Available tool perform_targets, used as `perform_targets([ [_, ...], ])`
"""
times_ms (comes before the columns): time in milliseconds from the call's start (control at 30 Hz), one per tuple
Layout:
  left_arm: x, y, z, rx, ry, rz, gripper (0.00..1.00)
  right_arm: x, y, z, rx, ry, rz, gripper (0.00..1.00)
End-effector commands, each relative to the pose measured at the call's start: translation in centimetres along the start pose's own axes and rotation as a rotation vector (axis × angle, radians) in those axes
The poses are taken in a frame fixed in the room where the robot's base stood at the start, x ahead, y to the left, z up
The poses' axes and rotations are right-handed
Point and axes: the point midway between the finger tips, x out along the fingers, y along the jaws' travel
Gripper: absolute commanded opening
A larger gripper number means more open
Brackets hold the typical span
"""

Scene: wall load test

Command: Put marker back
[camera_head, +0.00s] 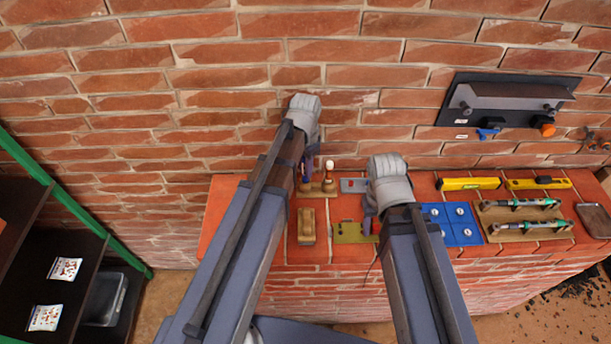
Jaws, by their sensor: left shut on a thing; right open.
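My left gripper (304,172) is over the back left part of the brick ledge, close to a wooden holder (328,187) with a white-topped item standing in it. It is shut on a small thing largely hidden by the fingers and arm. I cannot make out whether that is the marker, and no marker shows clearly elsewhere. My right gripper (368,222) is open, low over the ledge, beside an olive plate (349,233). Its fingers are partly hidden by its wrist.
The brick ledge (285,252) also carries a wooden block (307,226), a grey plate (353,185), a blue panel (463,236), yellow tools (468,184) and a board with green-black tools (493,228). A dark wall rack (462,80) hangs at right; a shelf (72,240) stands at left.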

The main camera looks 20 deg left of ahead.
Motion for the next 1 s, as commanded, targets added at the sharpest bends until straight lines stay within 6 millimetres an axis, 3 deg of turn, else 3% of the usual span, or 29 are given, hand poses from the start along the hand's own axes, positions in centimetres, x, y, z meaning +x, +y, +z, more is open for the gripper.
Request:
perform_targets([
  [33, 1.3, 0.0, 0.0, 0.000, 0.000, 0.000, 0.00, 1.3, -0.1, -0.1, 0.000, 0.000, 0.000, 0.50],
  [167, 2.6, 0.0, 0.0, 0.000, 0.000, 0.000, 0.00, 2.6, -0.2, -0.1, 0.001, 0.000, 0.000, 0.50],
  [600, 2.9, 0.0, 0.0, 0.000, 0.000, 0.000, 0.00, 2.9, -0.3, -0.2, 0.001, 0.000, 0.000, 0.50],
  [633, 2.8, 0.0, 0.0, 0.000, 0.000, 0.000, 0.27, 2.8, -0.3, -0.2, 0.001, 0.000, 0.000, 0.50],
  [867, 2.7, 0.0, 0.0, 0.000, 0.000, 0.000, 0.52, 2.7, -0.3, -0.2, 0.001, 0.000, 0.000, 0.50],
  [1000, 2.7, 0.0, 0.0, 0.000, 0.000, 0.000, 0.54, 2.7, -0.3, -0.2, 0.001, 0.000, 0.000, 0.50],
])
